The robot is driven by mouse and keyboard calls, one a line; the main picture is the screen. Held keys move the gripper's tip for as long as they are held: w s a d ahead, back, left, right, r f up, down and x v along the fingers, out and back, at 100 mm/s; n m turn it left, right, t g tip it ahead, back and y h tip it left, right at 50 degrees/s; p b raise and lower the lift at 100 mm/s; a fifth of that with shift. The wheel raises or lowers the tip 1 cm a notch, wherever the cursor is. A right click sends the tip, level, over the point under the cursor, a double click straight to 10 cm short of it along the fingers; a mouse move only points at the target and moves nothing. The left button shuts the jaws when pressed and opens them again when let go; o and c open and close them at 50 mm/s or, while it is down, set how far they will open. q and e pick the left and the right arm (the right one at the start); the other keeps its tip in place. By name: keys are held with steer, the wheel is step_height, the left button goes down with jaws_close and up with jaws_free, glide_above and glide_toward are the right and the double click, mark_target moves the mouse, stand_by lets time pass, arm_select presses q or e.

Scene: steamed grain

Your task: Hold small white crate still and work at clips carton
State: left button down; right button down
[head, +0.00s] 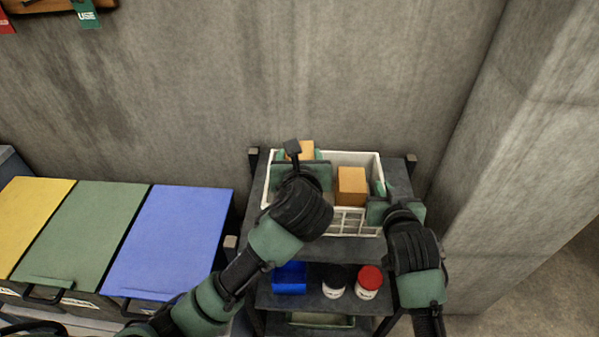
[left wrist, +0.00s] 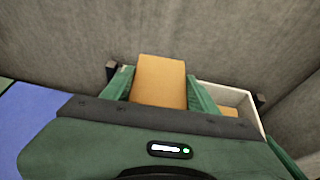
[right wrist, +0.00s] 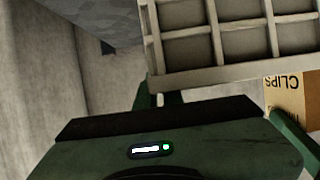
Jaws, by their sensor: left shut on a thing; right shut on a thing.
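The small white crate (head: 378,165) stands on the top shelf of a dark rack; its lattice wall shows in the right wrist view (right wrist: 205,45). My left gripper (head: 300,172) is over the crate's left part, shut on an orange-brown carton; its fingers flank this carton in the left wrist view (left wrist: 160,80). No lettering shows on it. A second carton (head: 351,186) stands in the crate to the right. A carton lettered CLIPS (right wrist: 283,97) shows in the right wrist view, seemingly this second one. My right gripper (head: 383,203) is shut at the crate's right front corner; its grip is partly hidden.
A lower shelf holds a blue bin (head: 290,279), a black-lidded jar (head: 333,281) and a red-lidded jar (head: 369,282). Yellow, green and blue lidded bins (head: 170,240) stand left of the rack. Concrete walls close in behind and to the right.

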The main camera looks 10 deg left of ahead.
stand_by(0.3)
steer(key=c, duration=1.5)
jaws_free()
steer(key=shift+o, duration=0.2)
